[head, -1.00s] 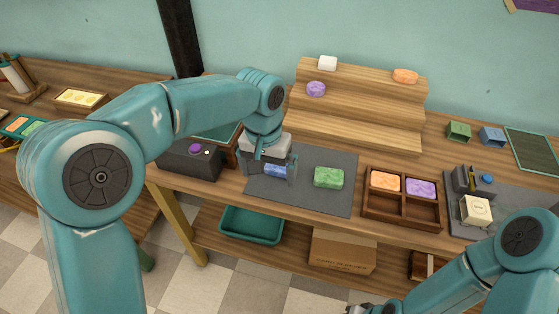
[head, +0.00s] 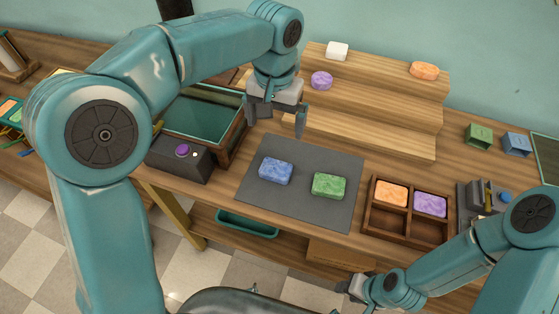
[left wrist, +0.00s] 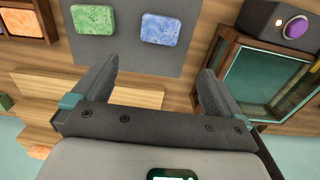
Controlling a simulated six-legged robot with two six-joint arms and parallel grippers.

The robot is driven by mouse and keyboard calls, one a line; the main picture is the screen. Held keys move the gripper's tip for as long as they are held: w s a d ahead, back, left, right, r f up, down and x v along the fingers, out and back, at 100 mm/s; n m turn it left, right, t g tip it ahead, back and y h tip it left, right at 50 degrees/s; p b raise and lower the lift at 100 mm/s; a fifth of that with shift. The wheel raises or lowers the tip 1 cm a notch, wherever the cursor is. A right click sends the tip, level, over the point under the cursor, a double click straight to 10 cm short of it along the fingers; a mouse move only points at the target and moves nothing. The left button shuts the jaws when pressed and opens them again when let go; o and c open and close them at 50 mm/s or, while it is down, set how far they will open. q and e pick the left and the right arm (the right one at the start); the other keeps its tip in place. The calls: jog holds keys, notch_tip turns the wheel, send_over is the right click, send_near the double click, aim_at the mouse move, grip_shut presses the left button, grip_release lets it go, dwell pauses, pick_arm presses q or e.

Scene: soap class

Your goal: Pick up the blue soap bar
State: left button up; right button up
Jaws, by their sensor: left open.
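The blue soap bar (head: 276,171) lies on the dark grey mat (head: 262,195), left of the green soap bar (head: 329,186). My left gripper (head: 275,124) is open and empty, above the table behind the mat and apart from the blue bar. In the left wrist view the blue bar (left wrist: 160,29) lies beyond my open left fingers (left wrist: 150,85), near the top, with nothing between them. The green bar (left wrist: 94,20) also shows there. My right gripper (head: 350,287) is low at the bottom of the head view, and its jaws are too small to read.
A wooden tray (head: 367,222) right of the mat holds an orange and a purple bar. A stepped wooden stand (head: 390,118) with several soaps is behind. A glass-topped box (head: 208,117) and a control box with a purple button (head: 172,156) stand left of the mat.

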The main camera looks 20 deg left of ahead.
pick_arm(q)
send_over(276, 169)
notch_tip(276, 169, down, 10)
jog(key=shift+a+f, duration=0.15)
jog(key=shift+f, duration=0.05)
jog(key=shift+s+f, duration=0.2)
jog(key=shift+f, duration=0.25)
jog(key=f, duration=0.2)
jog(key=f+p, duration=0.1)
jog(key=f, duration=0.1)
jog(key=shift+w, duration=0.35)
jog(key=shift+s+f, duration=0.1)
jog(key=shift+f, duration=0.3)
jog(key=c, duration=0.9)
